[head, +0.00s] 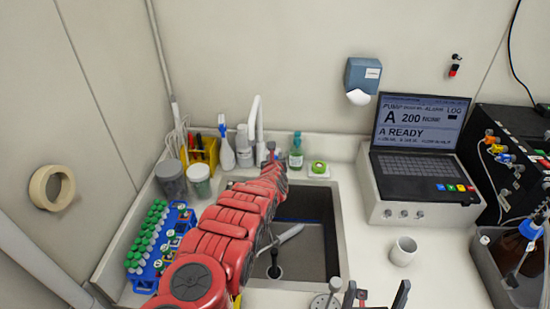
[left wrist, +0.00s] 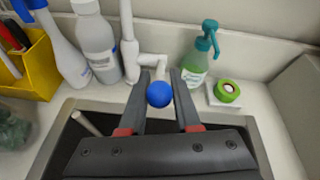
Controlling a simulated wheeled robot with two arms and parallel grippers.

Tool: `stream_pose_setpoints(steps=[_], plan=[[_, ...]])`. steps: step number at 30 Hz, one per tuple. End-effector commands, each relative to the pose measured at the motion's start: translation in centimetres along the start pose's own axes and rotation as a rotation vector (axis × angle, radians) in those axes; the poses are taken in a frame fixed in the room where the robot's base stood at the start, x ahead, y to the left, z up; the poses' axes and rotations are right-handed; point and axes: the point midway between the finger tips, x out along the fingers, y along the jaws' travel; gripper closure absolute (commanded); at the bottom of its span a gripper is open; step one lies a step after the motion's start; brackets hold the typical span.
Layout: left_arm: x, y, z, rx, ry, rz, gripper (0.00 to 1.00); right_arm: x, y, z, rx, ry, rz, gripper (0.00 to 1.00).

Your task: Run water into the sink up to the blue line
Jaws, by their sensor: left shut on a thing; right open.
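The sink (head: 342,225) is a dark basin in the worktop, partly hidden behind my left arm. A round blue knob (left wrist: 159,94) sits between the fingers of my left gripper (left wrist: 160,82). My left gripper is shut on this knob; in the head view it is at the back of the sink (head: 271,152). My right gripper (head: 376,297) is open and empty at the bottom edge.
A soap bottle (head: 296,152) and a green round item (head: 319,167) stand behind the sink. A rack of green-capped tubes (head: 150,235) is at left. A white cup (head: 403,251) and a laptop (head: 420,150) are at right. A pale tube (head: 284,239) lies in the sink.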

Motion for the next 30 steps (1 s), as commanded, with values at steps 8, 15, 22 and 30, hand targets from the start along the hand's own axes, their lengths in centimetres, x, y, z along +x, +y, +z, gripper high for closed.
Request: stream_pose_setpoints(steps=[8,15,22,30], plan=[[0.0,0.1,-0.1,0.002,-0.004,0.0,1.0,0.2,0.0,0.0,0.0,0.0,0.0,0.0],[0.2,0.5,-0.9,0.008,-0.064,-0.009,1.0,1.6,0.1,-0.3,0.0,0.0,0.0,0.0],[0.1,0.6,-2.7,-0.004,-0.139,-0.026,1.0,1.5,0.1,-0.2,0.0,0.0,0.0,0.0],[0.3,0.9,-5.1,-0.012,-0.241,-0.048,1.0,-2.1,-0.1,0.4,0.0,0.0,0.0,0.0]])
